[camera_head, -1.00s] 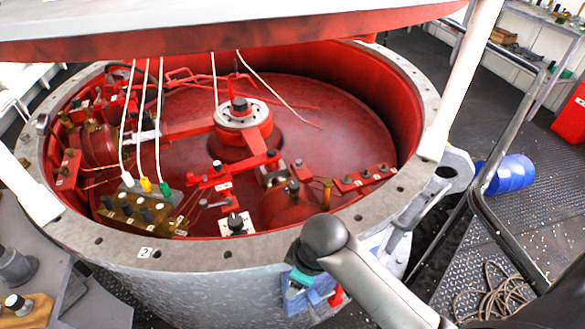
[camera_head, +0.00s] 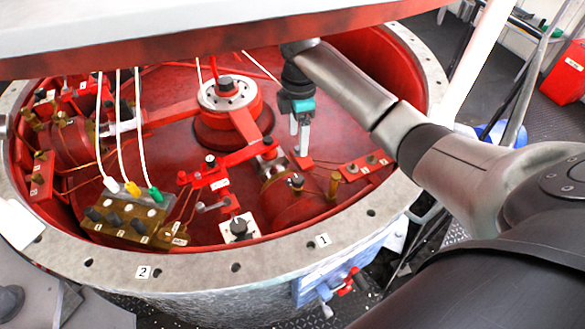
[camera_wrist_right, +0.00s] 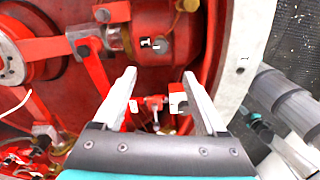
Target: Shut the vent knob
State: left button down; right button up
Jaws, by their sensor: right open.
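I cannot tell which fitting is the vent knob. Inside the round red vessel, a black knob on a white square plate (camera_head: 238,229) sits near the front rim. A dark-topped fitting (camera_head: 296,182) stands to the right of it. My right gripper (camera_head: 300,138) hangs inside the vessel, fingers downward, behind that fitting in the picture. It is open with nothing between its fingers. In the right wrist view the two fingers (camera_wrist_right: 159,77) are spread apart. Beyond them show a small red part (camera_wrist_right: 155,103) and a red block with a white face (camera_wrist_right: 178,98). My left gripper is out of view.
The grey bolted rim (camera_head: 205,268) surrounds the vessel, with number labels at the front. A red-edged lid (camera_head: 200,52) hangs over the back. Three white cables run down to a brass block (camera_head: 125,220) at left. A red strip with fittings (camera_head: 363,167) lies near the right wall.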

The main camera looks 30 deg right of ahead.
aim_at(298, 178)
notch_tip(298, 178, down, 14)
jog(key=b, duration=0.3)
jog(key=shift+s, duration=0.1)
jog(key=shift+f, duration=0.55)
jog(key=shift+d, duration=0.1)
grip_shut()
